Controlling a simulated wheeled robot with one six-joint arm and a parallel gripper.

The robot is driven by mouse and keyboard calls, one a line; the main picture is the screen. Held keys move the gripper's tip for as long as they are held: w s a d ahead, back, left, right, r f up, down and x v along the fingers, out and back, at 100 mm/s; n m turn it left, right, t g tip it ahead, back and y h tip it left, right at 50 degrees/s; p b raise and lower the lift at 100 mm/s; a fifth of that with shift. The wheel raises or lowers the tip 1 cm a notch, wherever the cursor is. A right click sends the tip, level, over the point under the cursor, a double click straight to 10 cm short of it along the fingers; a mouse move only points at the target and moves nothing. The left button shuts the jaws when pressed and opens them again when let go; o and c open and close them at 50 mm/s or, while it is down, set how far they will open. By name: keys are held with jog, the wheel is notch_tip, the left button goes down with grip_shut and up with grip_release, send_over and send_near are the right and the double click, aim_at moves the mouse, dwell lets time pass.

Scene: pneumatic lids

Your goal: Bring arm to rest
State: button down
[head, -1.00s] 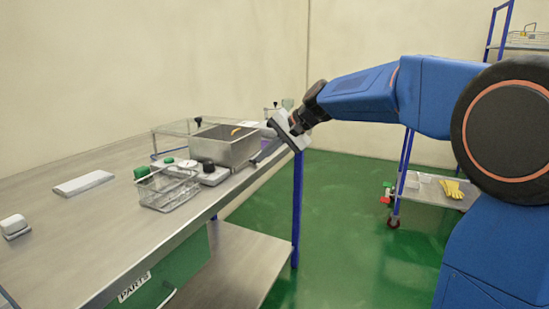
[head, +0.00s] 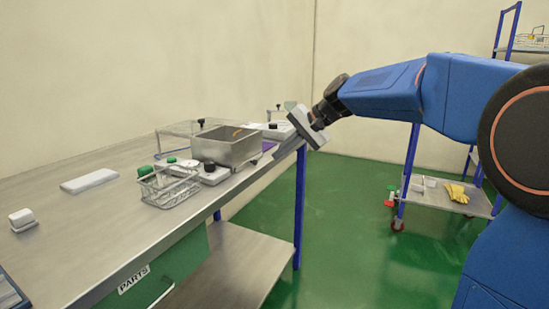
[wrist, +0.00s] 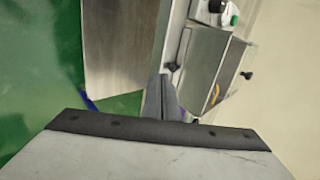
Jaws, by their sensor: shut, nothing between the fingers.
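My gripper (head: 278,153) is at the end of my blue arm, by the bench's far right corner in the head view. Its dark fingers are shut with nothing between them and point down and left. They show in the wrist view (wrist: 166,92), in front of the bench edge and beside the metal bin. I cannot tell how high they are above the bench edge. The grey metal bin (head: 222,152) stands on the bench, left of the fingers, with a yellow item partly visible inside.
The steel bench (head: 120,240) carries a wire basket (head: 168,190) with green-capped items, white boxes with black knobs (head: 209,171) and a flat white block (head: 89,181). A cart (head: 480,202) with yellow gloves (head: 456,193) stands right. Green floor (head: 340,230) between is clear.

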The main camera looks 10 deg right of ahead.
jog(key=v, duration=0.7)
jog(key=s+d+f+n+h, duration=0.2)
jog(key=s+f, duration=0.6)
jog(key=s, duration=0.4)
jog(key=s+d+f+n+h, duration=0.2)
jog(key=s+d+f, duration=0.3)
jog(key=s+f, duration=0.3)
jog(key=s+d+f+n+h, duration=0.2)
jog(key=s+f, duration=0.7)
jog(key=s, duration=0.7)
jog(key=shift+s+d+n+h, duration=0.3)
jog(key=shift+s+d+h, duration=0.1)
jog(key=shift+d+h, duration=0.35)
jog(key=shift+a, duration=0.1)
